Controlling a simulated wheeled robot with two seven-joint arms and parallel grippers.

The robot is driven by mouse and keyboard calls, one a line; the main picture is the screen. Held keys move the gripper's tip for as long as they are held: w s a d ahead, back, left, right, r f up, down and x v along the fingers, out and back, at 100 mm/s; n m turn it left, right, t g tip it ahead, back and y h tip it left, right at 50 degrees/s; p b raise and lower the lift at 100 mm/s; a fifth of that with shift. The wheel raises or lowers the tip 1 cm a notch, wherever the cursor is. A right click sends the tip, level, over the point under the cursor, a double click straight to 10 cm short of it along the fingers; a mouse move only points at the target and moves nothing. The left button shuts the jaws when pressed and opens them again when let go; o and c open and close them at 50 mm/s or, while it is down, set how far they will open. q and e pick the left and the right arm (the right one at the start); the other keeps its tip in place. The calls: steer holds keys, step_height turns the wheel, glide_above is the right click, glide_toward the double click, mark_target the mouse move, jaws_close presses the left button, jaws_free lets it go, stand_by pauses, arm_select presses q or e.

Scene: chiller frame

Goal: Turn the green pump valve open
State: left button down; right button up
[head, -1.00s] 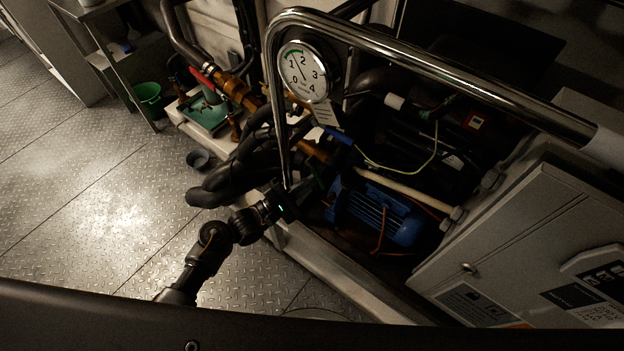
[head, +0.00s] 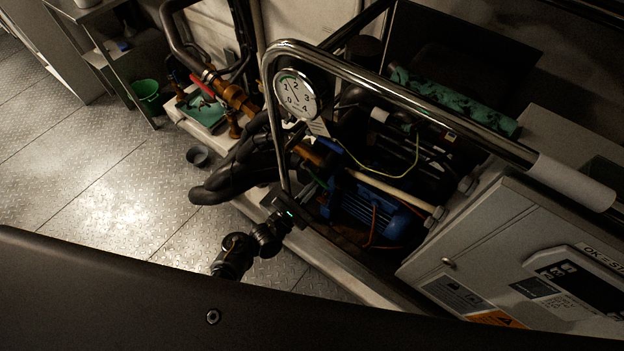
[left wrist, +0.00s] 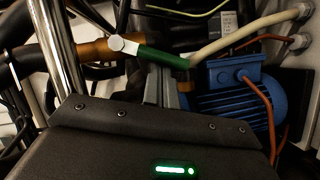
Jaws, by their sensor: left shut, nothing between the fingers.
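The green valve handle (left wrist: 160,57) shows in the left wrist view, running right and slightly down from a white hub on a brass pipe (left wrist: 95,50). In the head view only a small green piece of it (head: 317,179) shows among dark pipes. My left gripper (head: 292,208) is low at the front of the frame, beside the foot of the chrome rail and just below the handle in the picture. It is shut and empty. My right gripper is out of view.
The blue pump motor (head: 370,212) sits right of the valve. Black hoses (head: 225,180) lie left. A grey cabinet (head: 480,235) stands right. The plate floor at left is largely open.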

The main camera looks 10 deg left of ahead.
arm_select(q)
steer(key=n, duration=0.1)
steer(key=r+n+t+y+p, duration=0.1)
steer(key=shift+s+d+n, duration=0.15)
steer(key=shift+d+n, duration=0.15)
steer(key=shift+d, duration=0.05)
steer(key=shift+s+d+r+p, duration=0.2)
steer(key=shift+d+r+p, duration=0.2)
steer(key=shift+p, duration=0.45)
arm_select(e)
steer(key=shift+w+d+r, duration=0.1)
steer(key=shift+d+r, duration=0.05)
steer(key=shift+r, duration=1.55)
arm_select(q)
steer(key=shift+r, duration=0.1)
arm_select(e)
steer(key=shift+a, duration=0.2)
